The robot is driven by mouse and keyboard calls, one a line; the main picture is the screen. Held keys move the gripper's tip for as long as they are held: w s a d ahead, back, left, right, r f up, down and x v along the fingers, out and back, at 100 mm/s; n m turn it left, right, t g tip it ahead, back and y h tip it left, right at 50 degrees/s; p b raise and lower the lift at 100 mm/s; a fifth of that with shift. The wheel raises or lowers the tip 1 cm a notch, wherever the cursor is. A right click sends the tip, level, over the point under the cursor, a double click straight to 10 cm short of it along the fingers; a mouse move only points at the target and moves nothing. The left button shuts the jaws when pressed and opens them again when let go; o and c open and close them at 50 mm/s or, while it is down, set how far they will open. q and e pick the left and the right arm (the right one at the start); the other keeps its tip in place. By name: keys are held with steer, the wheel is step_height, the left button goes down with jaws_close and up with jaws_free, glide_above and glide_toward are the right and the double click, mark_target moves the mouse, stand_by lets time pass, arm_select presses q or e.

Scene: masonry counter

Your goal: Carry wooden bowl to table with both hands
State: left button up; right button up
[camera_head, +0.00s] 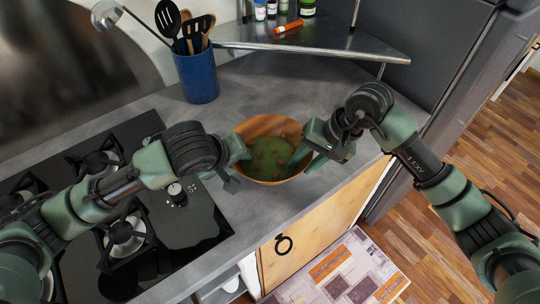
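The wooden bowl (268,126) stands on the grey counter (255,212), to the right of the hob. It is round and orange-brown, with a green, speckled inside. My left gripper (238,168) is at the bowl's left side, its fingers spread, one near the rim and the other outside. My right gripper (307,160) is at the bowl's right side, its fingers apart, one over the bowl's inside and the other outside the rim. Contact with the rim cannot be made out. No table shows in this view.
A black gas hob (190,222) lies to the left. A blue utensil holder (197,78) stands behind, and a metal corner shelf (340,42) carries bottles and an orange tube. A patterned rug (345,275) and open wooden floor (480,150) lie below the counter's right edge.

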arm_select(q)
steer(key=c, duration=0.7)
arm_select(e)
jaws_close()
arm_select(q)
jaws_close()
steer(key=shift+a, duration=0.15)
arm_select(e)
steer(key=shift+d, duration=0.1)
